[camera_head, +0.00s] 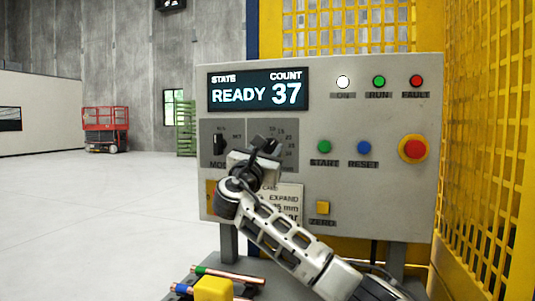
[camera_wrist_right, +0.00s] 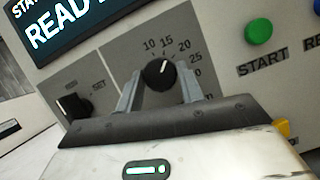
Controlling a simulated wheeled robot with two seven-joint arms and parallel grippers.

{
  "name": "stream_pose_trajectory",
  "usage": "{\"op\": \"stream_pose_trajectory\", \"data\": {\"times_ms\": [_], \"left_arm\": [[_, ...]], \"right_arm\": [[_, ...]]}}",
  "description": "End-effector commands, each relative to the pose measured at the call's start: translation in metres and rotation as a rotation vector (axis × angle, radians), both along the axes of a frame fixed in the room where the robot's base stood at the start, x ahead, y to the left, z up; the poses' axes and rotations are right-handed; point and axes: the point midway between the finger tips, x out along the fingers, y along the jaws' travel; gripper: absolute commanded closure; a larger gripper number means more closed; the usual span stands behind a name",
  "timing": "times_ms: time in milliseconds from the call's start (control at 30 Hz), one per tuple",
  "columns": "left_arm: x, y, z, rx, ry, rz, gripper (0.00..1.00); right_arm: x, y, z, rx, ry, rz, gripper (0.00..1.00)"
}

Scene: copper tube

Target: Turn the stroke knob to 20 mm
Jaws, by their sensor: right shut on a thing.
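The stroke knob (camera_wrist_right: 159,74) is a round black knob with a pale pointer mark on the grey panel. Its scale reads 10, 15, 20, 25 and on around its upper right side. The mark appears to point up near the 15. My right gripper (camera_wrist_right: 160,88) has one finger on each side of the knob and is shut on it. In the head view my right gripper (camera_head: 266,148) is at the panel's lower left and covers most of the knob. My left gripper is in neither view.
The mode switch (camera_wrist_right: 74,106) is just left of the knob. The green START button (camera_head: 324,147), blue RESET button (camera_head: 364,147) and red emergency stop (camera_head: 413,148) are to the right. The display (camera_head: 258,89) reads READY, count 37. A yellow mesh fence (camera_head: 490,130) stands at right.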

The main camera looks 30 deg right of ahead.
Motion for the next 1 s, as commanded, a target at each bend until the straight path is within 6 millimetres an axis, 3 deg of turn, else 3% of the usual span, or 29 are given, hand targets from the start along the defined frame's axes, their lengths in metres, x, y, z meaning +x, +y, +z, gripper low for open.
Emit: {"op": "stream_pose_trajectory", "data": {"times_ms": [400, 967, 1000], "left_arm": [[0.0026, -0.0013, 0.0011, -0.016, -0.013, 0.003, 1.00], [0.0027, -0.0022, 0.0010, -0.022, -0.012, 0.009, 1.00], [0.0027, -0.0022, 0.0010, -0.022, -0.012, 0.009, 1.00]], "right_arm": [[0.0014, 0.0014, -0.0008, 0.140, -0.161, -0.001, 0.85], [0.0013, 0.0009, -0.0001, 0.163, -0.189, -0.001, 0.85], [0.0013, 0.0009, -0.0001, 0.163, -0.189, -0.001, 0.54]]}}
